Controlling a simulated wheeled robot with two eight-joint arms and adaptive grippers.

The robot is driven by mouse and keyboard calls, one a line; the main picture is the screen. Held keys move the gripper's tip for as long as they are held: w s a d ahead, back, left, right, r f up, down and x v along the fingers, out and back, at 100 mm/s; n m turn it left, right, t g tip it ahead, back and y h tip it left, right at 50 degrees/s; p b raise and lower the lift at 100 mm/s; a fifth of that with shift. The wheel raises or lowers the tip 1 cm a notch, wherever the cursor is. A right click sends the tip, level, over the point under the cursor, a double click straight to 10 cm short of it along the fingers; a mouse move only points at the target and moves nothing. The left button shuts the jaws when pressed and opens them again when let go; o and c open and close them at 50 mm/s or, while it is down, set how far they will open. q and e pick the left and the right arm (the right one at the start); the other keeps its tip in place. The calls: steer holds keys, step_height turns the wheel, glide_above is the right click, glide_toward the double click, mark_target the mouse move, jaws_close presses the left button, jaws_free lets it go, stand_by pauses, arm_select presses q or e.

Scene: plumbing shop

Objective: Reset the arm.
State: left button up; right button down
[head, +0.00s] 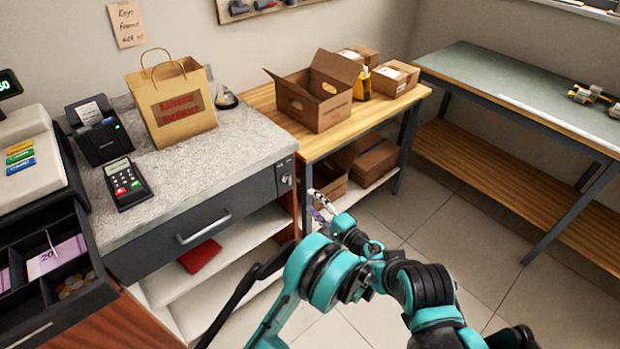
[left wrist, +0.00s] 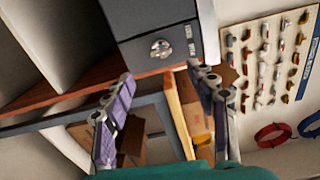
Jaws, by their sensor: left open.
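My left arm (head: 325,272), teal and black, reaches in from the bottom of the head view, in front of the counter's right end. Its gripper (head: 322,205) is small there, in front of the wooden table's lower shelf. In the left wrist view the left gripper (left wrist: 160,105) shows two purple-padded fingers spread apart, with nothing between them. Behind them are the drawer lock and table legs, apart from the fingers. My right gripper is not in view.
The grey counter (head: 222,150) holds a paper bag (head: 172,105), card terminal (head: 127,183) and printer (head: 97,130). An open cash drawer (head: 75,318) stands left. An open carton (head: 318,92) sits on the wooden table (head: 262,98). A workbench (head: 480,75) stands right. The tiled floor (head: 465,230) between is clear.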

arm_select(q)
steer(key=shift+r, duration=0.1)
steer(key=s+a+r+n+g+h, duration=0.25)
steer(key=a+r, duration=0.35)
steer(key=a, duration=0.3)
steer(key=s+a+r+n+g+h, duration=0.1)
steer(key=s+a+r+n+g, duration=0.1)
steer(key=a+r+g, duration=0.5)
steer(key=s+a+n+t+h, duration=0.1)
steer(key=s+a+n+h, duration=0.2)
steer(key=s, duration=0.9)
steer(key=s+a+n+t+h, duration=0.1)
steer(key=s+a+n+h, duration=0.3)
steer(key=s, duration=0.9)
steer(key=shift+s+a, duration=0.25)
steer(key=shift+a, duration=0.5)
steer(key=shift+f, duration=0.15)
